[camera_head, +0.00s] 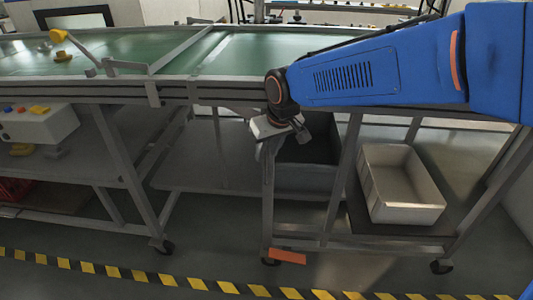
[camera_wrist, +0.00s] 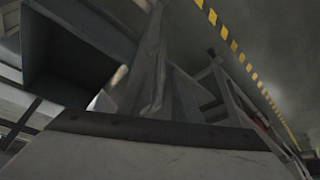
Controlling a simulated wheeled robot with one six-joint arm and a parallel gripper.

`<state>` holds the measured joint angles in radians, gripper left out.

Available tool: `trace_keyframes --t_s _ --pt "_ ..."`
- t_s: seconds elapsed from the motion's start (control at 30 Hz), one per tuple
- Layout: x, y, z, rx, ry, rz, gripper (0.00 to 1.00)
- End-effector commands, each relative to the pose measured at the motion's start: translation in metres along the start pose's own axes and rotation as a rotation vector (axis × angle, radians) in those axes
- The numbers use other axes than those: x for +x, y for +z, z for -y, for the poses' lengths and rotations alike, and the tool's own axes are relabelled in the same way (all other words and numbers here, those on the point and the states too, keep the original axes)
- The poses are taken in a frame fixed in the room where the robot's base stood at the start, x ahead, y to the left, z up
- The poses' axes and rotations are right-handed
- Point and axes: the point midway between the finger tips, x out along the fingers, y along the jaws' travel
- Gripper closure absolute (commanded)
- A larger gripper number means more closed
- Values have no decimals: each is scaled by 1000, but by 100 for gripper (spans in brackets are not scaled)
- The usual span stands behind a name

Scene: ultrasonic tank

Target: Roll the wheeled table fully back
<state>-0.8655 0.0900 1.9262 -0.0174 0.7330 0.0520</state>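The wheeled table appears to be the low grey metal frame (camera_head: 335,239) on castors at the lower right, under the conveyor. It carries a dark grey bin (camera_head: 305,178) and a white bin (camera_head: 402,206). Castors show at its front left and front right (camera_head: 441,266). My gripper (camera_head: 268,150) points down at the top of the frame's front left post, close to or touching it. The post and dark bin also seem to show in the wrist view, where a pale dark-edged body fills the bottom. The fingertips are not clear, so whether they grip the post cannot be told.
A green conveyor (camera_head: 120,52) runs above the frame, with rails along its edge. A grey shelf bench (camera_head: 205,172) with a castored leg stands to the left, beside a white control box (camera_head: 38,123). A yellow-black floor stripe (camera_head: 180,279) crosses the front. An orange plate (camera_head: 287,257) is near the post's foot.

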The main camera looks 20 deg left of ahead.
Motion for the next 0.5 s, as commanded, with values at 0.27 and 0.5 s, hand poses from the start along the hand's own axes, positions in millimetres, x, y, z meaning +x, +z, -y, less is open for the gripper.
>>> trace_keyframes --t_s 0.27,0.5 --pt "16 0 0 0 0 0 69" --pt "16 0 0 0 0 0 69"
